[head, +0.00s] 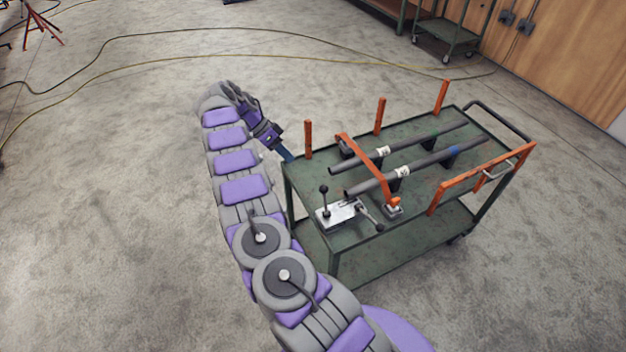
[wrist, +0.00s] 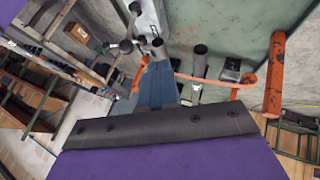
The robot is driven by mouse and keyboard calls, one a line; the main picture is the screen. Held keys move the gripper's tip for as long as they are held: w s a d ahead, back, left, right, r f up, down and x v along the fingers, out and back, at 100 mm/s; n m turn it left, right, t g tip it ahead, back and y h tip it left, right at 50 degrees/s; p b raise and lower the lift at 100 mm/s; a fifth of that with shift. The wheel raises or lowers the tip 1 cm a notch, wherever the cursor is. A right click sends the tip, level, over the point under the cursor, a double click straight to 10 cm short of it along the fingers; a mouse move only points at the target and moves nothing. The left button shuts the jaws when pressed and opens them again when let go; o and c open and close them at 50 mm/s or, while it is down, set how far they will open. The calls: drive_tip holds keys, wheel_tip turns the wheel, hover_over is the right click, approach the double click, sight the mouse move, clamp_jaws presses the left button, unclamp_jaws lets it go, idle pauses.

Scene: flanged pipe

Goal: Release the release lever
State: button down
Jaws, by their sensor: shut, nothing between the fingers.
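A silver clamp block (head: 340,214) sits at the near left corner of the green cart top. It carries an upright lever with a black knob (head: 324,188) and a slanted lever with a black knob (head: 379,226); I cannot tell which one is the release lever. The block (wrist: 152,18) and dark knobs (wrist: 126,46) also show in the wrist view, beyond my fingers. My gripper (head: 289,157) is shut and empty at the cart's left edge, apart from the levers. Its blue-grey fingers (wrist: 158,85) show in the wrist view.
Two dark pipes (head: 420,168) lie on supports across the green cart (head: 345,237). An orange bar (head: 366,165) crosses over them. Orange posts (head: 308,140) stand along the far edge, and an orange rail (head: 470,180) is at the right.

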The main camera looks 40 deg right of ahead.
drive_tip(key=shift+a, duration=0.25)
drive_tip(key=b, duration=0.4)
approach(325, 200)
drive_tip(key=shift+w+d+f, duration=0.15)
drive_tip(key=shift+d+f, duration=0.6)
drive_tip(key=shift+d, duration=0.15)
drive_tip(key=shift+w+d+f, duration=0.2)
drive_tip(key=shift+d+f, duration=0.55)
drive_tip(key=shift+d, duration=0.15)
drive_tip(key=shift+d, duration=0.1)
